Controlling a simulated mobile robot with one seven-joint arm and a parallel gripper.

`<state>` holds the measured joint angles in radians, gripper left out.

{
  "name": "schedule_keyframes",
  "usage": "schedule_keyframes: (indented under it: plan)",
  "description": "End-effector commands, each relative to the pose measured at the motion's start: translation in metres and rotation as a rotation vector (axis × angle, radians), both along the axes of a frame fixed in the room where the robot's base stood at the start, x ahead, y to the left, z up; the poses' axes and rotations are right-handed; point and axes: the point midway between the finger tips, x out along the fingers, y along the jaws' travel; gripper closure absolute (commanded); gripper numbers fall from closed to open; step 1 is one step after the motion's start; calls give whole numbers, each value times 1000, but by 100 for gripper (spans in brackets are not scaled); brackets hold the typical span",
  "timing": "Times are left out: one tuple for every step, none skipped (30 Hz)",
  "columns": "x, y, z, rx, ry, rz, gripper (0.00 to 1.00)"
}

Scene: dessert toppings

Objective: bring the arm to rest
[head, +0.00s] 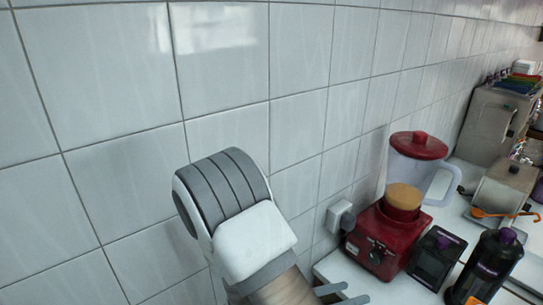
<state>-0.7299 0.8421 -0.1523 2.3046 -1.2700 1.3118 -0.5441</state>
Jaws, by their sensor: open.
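My gripper (345,293) shows at the bottom edge of the head view, at the end of my white and grey arm. Its two grey fingers are apart, with nothing seen between them. The lower part of the gripper is cut off by the frame. It is in front of the tiled wall, near the left end of the counter, left of and below the red blender in the picture.
A red blender (375,240) stands on the white counter (332,268) by the wall socket (339,215). A black box (436,258) and a dark bottle (487,268) stand to its right. Further back are an orange spoon (495,213) and a metal appliance (492,125).

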Motion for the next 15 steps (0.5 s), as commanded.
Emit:
schedule_keyframes:
  plan:
    - [-6, -6, 11, 63, -56, -73, 18]
    - [-9, -9, 16, 98, -87, -113, 18]
    - [-15, -12, 22, 145, -127, -167, 18]
    - [-18, -14, 26, 179, -159, -208, 18]
    - [-22, -17, 31, 212, -190, -248, 18]
    - [-28, -19, 36, 258, -232, -302, 18]
    - [-32, -21, 40, 292, -263, -341, 18]
    - [-36, -22, 44, 324, -295, -382, 18]
    - [-41, -24, 49, 370, -339, -435, 18]
    - [-45, -25, 53, 403, -370, -475, 18]
    - [-49, -25, 56, 436, -404, -515, 18]
    - [-54, -26, 61, 481, -448, -567, 18]
    - [-57, -25, 64, 515, -480, -605, 18]
    - [-61, -25, 68, 547, -514, -644, 18]
    - [-66, -25, 72, 591, -557, -695, 18]
